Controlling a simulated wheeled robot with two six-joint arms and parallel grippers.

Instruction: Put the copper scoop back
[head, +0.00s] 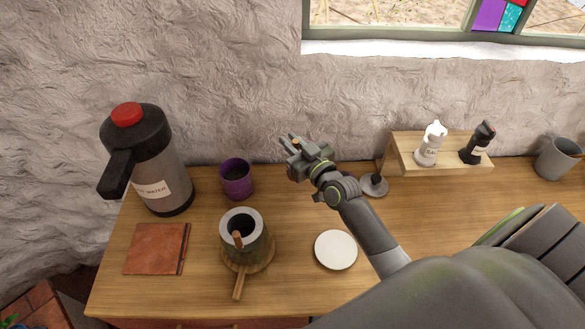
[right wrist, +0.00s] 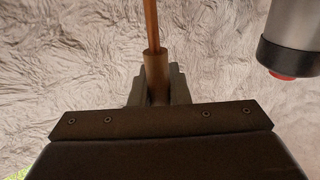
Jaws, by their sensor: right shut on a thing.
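My right gripper (head: 308,157) is held above the back of the counter, in front of the wall and right of the purple cup. It is shut on the copper scoop, which is mostly hidden by the gripper in the head view. In the right wrist view the copper-coloured scoop (right wrist: 155,70) shows between the fingers (right wrist: 156,92), with a thin copper rod running from it to the picture's top edge. My left gripper is not in view.
A flask (head: 165,180) with red top, a purple cup (head: 237,180), a grey-rimmed pot (head: 257,248) on a wooden paddle and a brown book (head: 157,249) stand left. A white saucer (head: 336,250), a grey round base (head: 374,186) and a shelf (head: 450,168) with two shakers stand right.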

